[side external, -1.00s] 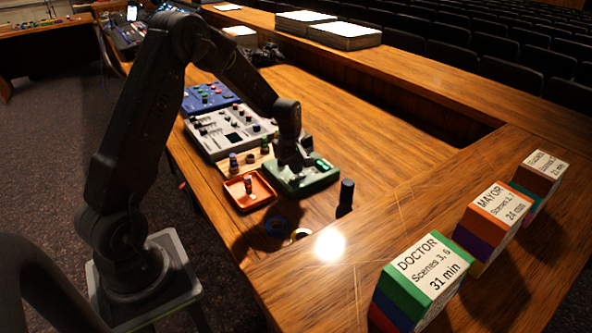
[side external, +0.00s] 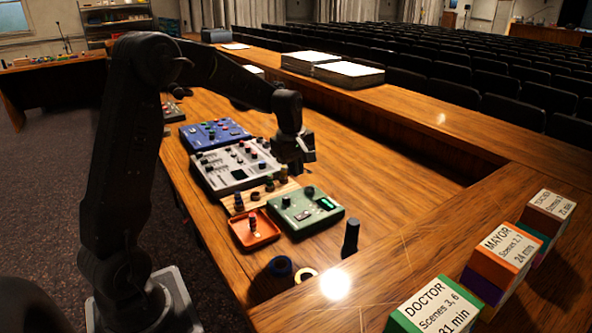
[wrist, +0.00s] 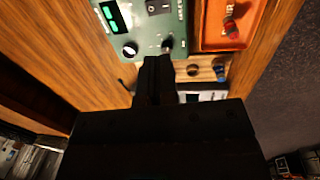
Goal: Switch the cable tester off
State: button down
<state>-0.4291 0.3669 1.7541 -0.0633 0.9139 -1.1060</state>
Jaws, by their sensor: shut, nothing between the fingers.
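The cable tester appears to be the green box (side external: 290,223) on the desk, with a dark knob, a black rocker switch (side external: 304,215) and a small green display (side external: 325,203). The display is lit. In the wrist view the box (wrist: 149,30) is at the top, with its rocker switch (wrist: 158,6) at the picture's edge and the lit display (wrist: 110,16) to the left. I cannot tell the rocker's position. My gripper (side external: 297,172) is shut and empty, above the desk behind the box. Its fingertips (wrist: 158,62) show just below the box in the wrist view.
An orange tray (side external: 262,240) with small parts stands left of the box. A wooden strip with several knobs (side external: 230,203), a grey mixer (side external: 215,182) and a blue panel (side external: 197,136) lie behind. A dark upright cylinder (side external: 351,238) stands to the right.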

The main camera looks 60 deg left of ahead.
aim_at(305, 214)
jog(key=shift+w+d, duration=0.1)
jog(key=shift+w, duration=0.65)
jog(key=f, duration=0.4)
jog(key=w+f, duration=0.1)
jog(key=f, duration=0.9)
jog(key=shift+w, duration=0.35)
jog(key=shift+f, duration=0.2)
jog(key=shift+s, duration=0.15)
